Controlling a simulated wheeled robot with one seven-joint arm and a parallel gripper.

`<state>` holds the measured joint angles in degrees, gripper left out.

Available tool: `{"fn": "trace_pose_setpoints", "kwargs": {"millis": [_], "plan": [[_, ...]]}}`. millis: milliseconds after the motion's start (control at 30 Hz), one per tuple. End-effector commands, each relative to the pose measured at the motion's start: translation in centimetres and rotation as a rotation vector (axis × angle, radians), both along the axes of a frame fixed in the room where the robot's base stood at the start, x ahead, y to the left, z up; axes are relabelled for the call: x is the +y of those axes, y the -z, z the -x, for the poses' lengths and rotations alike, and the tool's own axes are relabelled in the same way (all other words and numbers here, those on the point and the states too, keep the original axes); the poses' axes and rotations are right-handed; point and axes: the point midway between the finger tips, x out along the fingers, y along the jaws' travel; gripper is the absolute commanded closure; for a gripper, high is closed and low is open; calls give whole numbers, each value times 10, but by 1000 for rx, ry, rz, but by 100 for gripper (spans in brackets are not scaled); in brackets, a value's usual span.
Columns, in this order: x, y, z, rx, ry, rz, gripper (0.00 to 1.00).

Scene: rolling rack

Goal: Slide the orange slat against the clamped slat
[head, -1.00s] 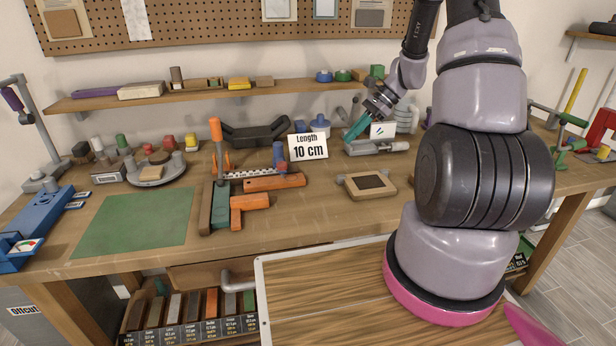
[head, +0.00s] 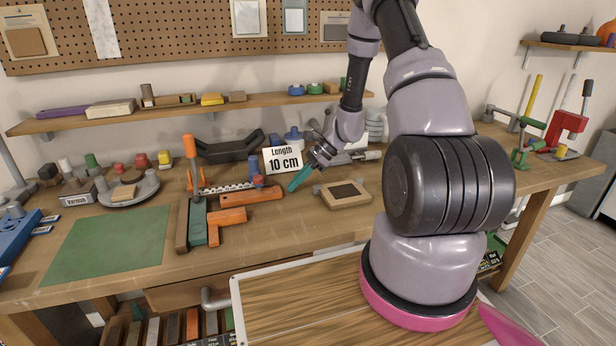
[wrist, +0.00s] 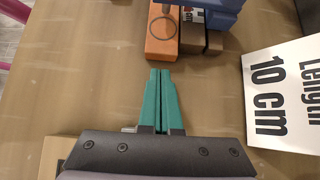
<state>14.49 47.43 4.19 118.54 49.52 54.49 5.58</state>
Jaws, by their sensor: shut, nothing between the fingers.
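The orange slat (head: 250,197) lies on the bench in the head view, and its end shows in the wrist view (wrist: 161,38). Brown slats (wrist: 192,40) lie alongside it, partly hidden under a blue clamp part (wrist: 218,14); the blue part shows in the head view (head: 257,182). I cannot tell whether orange and brown touch along their whole length. My gripper (head: 292,187) has teal fingers that are shut and empty. The fingertips (wrist: 161,72) point at the orange slat's right end, with a small apparent gap.
The "Length 10 cm" sign (head: 283,159) stands close behind my gripper. A tan framed block (head: 342,194) lies to its right. Bare bench lies before the gripper.

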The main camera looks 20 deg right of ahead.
Motion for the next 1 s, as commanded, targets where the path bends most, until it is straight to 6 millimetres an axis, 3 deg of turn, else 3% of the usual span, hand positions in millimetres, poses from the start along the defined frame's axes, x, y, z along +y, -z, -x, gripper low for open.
{"fn": "trace_pose_setpoints", "kwargs": {"millis": [167,567,800,1000], "plan": [[13,0,0,-1,-1,1,100],[17,0,0,-1,-1,0,100],[55,0,1,0,-4,0,100],[63,0,0,1,-1,0,100]]}}
